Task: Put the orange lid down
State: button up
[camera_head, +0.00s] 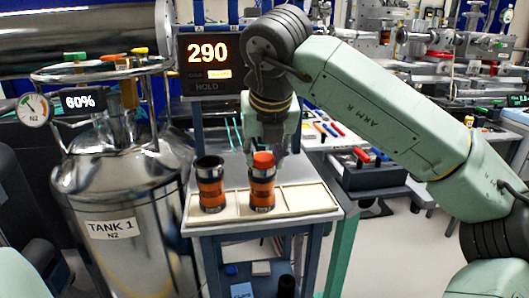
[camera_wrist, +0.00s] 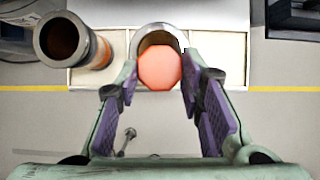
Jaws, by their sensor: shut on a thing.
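The orange lid (camera_head: 263,159) is between the fingers of my gripper (camera_head: 267,152), which is shut on it. In the wrist view the lid (camera_wrist: 159,68) sits between the purple finger pads and covers part of the right canister's metal rim (camera_wrist: 163,33). The right canister (camera_head: 262,190), dark with an orange band, stands upright in the middle compartment of the tray (camera_head: 311,198), directly below the lid. I cannot tell whether the lid touches its rim. The left canister (camera_head: 210,186) stands open and upright in the left compartment; its dark mouth shows in the wrist view (camera_wrist: 62,39).
The tray's right compartment is empty. A steel tank (camera_head: 117,190) with a gauge stands close on the left. A display (camera_head: 208,62) reading 290 is behind the tray. A dark box (camera_head: 367,176) and a bench with tools are at the right.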

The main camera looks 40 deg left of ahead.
jog(key=shift+f, duration=0.3)
jog(key=o, duration=1.3)
jog(key=shift+r, duration=0.1)
